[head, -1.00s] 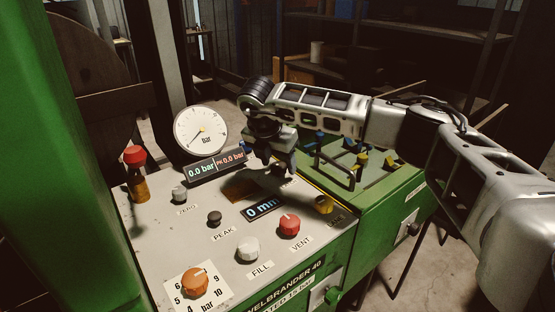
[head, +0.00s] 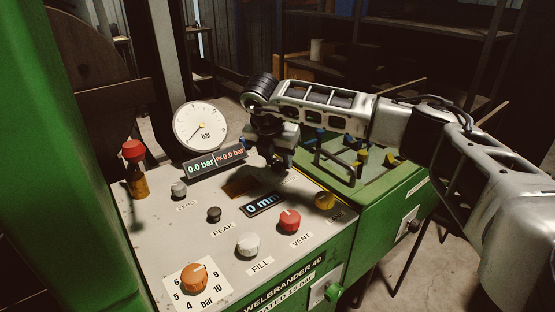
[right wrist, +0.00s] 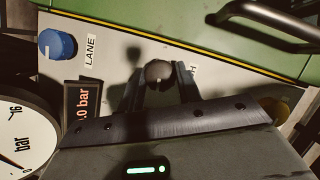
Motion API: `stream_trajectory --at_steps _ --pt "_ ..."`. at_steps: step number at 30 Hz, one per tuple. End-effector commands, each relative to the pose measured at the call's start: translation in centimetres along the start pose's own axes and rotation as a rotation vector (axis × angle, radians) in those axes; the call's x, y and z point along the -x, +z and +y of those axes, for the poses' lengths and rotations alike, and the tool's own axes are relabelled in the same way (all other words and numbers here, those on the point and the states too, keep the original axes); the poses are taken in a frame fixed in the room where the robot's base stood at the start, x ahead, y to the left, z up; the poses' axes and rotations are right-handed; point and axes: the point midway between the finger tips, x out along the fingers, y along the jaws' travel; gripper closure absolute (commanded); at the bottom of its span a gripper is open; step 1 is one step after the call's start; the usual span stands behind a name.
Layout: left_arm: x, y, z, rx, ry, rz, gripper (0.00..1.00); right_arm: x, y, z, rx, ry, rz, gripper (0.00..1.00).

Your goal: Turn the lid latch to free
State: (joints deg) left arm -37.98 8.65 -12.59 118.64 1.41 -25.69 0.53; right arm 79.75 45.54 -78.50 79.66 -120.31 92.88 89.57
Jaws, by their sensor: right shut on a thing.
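A round grey knob (right wrist: 158,74) stands on the sloping panel in the right wrist view. The label beside it is mostly covered; only its last letter, H, shows. My right gripper (right wrist: 160,84) is shut on this knob, with one finger on each side. In the head view my right gripper (head: 281,164) points down at the panel's back right part and hides the knob. The green lid (right wrist: 130,18) with a dark bar handle (right wrist: 262,18) lies just beyond the panel edge. My left gripper is not in view.
A blue knob (right wrist: 57,44) marked LANE is left of the gripper in the wrist view. The panel also carries a pressure gauge (head: 200,126), a red VENT knob (head: 289,220), a white FILL knob (head: 248,244), a yellow knob (head: 325,201) and an orange dial (head: 194,277).

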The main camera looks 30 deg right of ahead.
Motion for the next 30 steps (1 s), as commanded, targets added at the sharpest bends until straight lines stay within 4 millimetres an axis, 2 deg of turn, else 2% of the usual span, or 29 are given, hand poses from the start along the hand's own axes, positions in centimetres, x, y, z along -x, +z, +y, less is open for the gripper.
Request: stream_trajectory --at_steps 14,30 --pt "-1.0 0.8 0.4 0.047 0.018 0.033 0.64 -0.2 0.0 -0.3 0.377 0.161 -0.002 0.89" --pt "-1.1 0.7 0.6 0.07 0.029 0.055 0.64 -0.1 0.3 -0.5 0.85 0.356 -0.001 0.89"
